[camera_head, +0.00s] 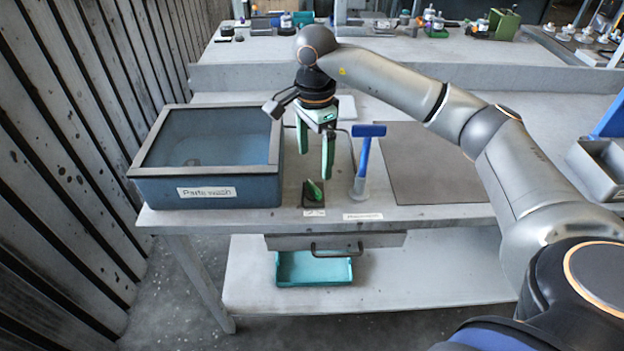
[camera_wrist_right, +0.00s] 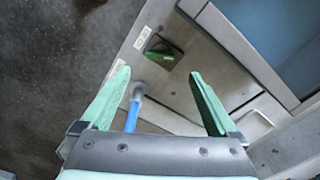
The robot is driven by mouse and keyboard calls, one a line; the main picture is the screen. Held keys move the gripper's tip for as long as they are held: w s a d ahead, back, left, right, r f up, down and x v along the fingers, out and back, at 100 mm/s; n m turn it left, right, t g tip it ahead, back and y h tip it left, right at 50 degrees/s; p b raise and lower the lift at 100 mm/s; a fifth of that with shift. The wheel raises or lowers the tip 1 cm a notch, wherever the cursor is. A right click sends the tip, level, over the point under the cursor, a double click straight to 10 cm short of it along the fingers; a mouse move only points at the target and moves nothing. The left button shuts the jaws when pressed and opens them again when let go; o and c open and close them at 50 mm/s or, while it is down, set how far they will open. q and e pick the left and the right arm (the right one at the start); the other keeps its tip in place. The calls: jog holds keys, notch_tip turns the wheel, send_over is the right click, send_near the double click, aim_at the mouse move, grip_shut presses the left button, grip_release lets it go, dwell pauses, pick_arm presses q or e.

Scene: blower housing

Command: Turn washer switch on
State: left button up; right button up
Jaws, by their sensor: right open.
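The washer switch (camera_head: 314,191) is a green rocker on a small dark plate, at the front of the table just right of the parts washer (camera_head: 160,188). My right gripper (camera_head: 314,172) is open and empty, pointing down above the switch. In the right wrist view the switch (camera_wrist_right: 164,53) shows beyond and between the two green fingers (camera_wrist_right: 158,72), apart from them. My left gripper is in neither view.
A blue-handled tool (camera_head: 361,166) stands upright close to the right of the gripper. A grey mat (camera_head: 430,165) lies further right. Below the table edge are a drawer handle (camera_head: 337,251) and a teal tray (camera_head: 314,268) on the lower shelf.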

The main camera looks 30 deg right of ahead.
aim_at(314, 186)
notch_tip(314, 186, down, 8)
jog(key=shift+f, duration=0.1)
dwell(0.4)
jog(key=c, duration=1.4)
